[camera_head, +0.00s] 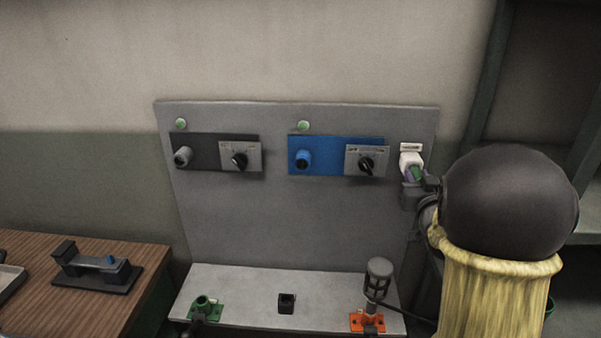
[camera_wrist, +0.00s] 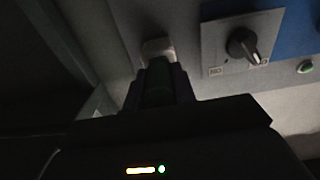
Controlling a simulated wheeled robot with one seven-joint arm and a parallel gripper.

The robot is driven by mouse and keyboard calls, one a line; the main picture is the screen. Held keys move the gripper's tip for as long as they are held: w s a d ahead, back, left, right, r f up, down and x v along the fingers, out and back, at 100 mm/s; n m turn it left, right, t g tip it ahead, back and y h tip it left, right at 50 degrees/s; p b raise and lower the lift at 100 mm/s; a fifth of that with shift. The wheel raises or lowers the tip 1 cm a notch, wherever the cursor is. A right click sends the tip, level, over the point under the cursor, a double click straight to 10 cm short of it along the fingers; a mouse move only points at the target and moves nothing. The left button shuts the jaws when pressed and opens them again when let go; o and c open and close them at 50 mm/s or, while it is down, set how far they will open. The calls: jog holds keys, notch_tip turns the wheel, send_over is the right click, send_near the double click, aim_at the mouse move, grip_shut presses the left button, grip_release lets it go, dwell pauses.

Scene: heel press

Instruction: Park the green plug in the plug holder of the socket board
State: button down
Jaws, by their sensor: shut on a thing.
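The socket board (camera_head: 290,225) is a grey upright panel. A small white holder (camera_head: 410,149) is fixed near its upper right edge, and it also shows in the wrist view (camera_wrist: 158,47). The green plug (camera_head: 416,173) is at the lower front of this white holder; in the wrist view the plug (camera_wrist: 158,78) looks dark green and its far end meets the white part. My gripper (camera_head: 419,183) is shut on the plug. In the wrist view its fingers (camera_wrist: 159,90) flank the plug. How deep the plug sits in the holder is hidden.
A blue socket unit (camera_head: 334,143) and a dark one (camera_head: 211,140), each with a rotary switch, are left of my gripper. The ledge below carries a green fitting (camera_head: 204,308), a black block (camera_head: 286,303) and an orange-based stand (camera_head: 368,321). A wooden table (camera_head: 60,315) stands left.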

jog(key=shift+w, duration=0.35)
jog(key=c, duration=1.1)
grip_release()
jog(key=shift+o, duration=0.2)
jog(key=shift+s, duration=0.1)
jog(key=s+b, duration=0.6)
jog(key=s, duration=1.1)
jog(key=shift+a, duration=0.3)
jog(key=shift+s, duration=0.1)
